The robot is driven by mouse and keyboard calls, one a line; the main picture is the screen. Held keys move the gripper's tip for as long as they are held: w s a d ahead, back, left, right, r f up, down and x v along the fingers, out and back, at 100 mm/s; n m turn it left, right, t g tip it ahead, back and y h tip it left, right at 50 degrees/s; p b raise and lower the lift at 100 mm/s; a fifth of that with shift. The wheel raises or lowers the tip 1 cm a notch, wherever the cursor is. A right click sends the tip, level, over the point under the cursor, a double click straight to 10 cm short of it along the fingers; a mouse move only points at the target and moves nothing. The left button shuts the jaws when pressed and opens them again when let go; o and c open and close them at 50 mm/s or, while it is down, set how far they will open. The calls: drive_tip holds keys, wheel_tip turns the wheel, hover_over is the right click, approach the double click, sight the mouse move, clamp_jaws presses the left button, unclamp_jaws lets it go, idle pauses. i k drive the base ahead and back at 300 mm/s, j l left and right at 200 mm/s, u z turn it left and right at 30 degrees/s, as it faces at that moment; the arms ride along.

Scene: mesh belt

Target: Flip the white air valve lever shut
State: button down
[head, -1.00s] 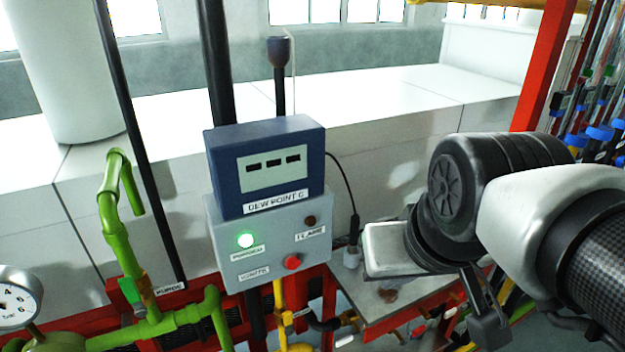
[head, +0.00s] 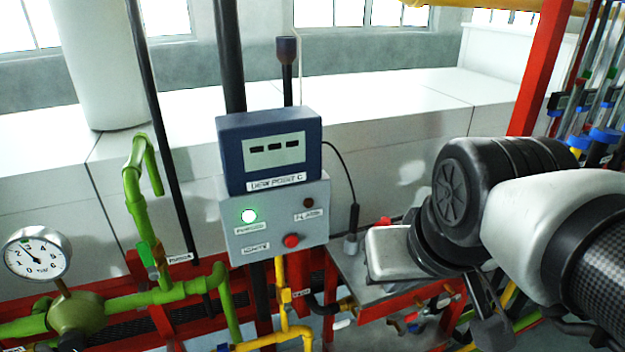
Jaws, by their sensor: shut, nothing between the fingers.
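My arm reaches in from the right in the head view, with dark joints and a pale end block; I cannot make out gripper fingers on it. I cannot identify the white air valve lever with certainty. A small white piece (head: 343,323) shows low in the middle, below the red frame's bench and left of my arm, but I cannot tell if it is the lever. Nothing of my arm visibly touches it.
A grey control box (head: 275,240) with a lit green lamp and red button carries a dark blue display (head: 268,150). Green pipes (head: 135,190) and a pressure gauge (head: 38,253) stand left. Yellow pipe (head: 283,330) runs below the box. A small metal bench (head: 350,275) is beside my arm.

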sight(345, 322)
drive_tip(key=i+l, duration=0.15)
drive_tip(key=k+j, duration=0.1)
drive_tip(key=z, duration=0.4)
drive_tip(key=k+z, duration=0.15)
drive_tip(key=z, duration=0.3)
drive_tip(key=k+j+z, duration=0.1)
drive_tip(key=z, duration=0.75)
drive_tip(key=k+l, duration=0.1)
drive_tip(key=k, duration=0.45)
